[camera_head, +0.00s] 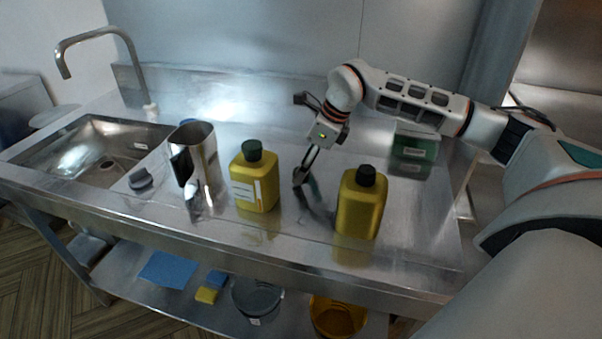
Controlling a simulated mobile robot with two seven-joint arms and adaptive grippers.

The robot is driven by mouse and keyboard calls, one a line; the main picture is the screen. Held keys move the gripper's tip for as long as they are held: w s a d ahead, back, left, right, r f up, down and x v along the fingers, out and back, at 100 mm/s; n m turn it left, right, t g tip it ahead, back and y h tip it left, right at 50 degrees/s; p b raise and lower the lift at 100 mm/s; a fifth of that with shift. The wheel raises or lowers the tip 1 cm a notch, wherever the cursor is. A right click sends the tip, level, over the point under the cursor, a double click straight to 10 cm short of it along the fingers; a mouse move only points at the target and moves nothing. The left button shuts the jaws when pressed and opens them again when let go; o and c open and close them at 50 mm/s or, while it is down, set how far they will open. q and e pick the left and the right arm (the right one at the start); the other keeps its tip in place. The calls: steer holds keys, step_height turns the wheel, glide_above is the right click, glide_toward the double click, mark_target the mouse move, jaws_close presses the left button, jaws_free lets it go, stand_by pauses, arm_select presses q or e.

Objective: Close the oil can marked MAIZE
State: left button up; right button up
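A dark round cap or lid (140,179) lies on the counter left of the vessel. No lettering is legible, so I cannot tell which is MAIZE. My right gripper (299,181) points down between the yellow cans, apparently empty; its finger gap is unclear. My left gripper is not in view.
A sink (92,150) with a tap (100,36) is at the left. A green box (414,146) stands behind my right arm. A lower shelf holds a blue cloth (166,270), sponges (207,295) and bowls (258,299). The counter's front strip is clear.

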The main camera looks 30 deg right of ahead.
steer(key=shift+c, duration=0.4)
steer(key=c, duration=0.7)
step_height(320, 180, up, 20)
steer(key=shift+p, duration=1.05)
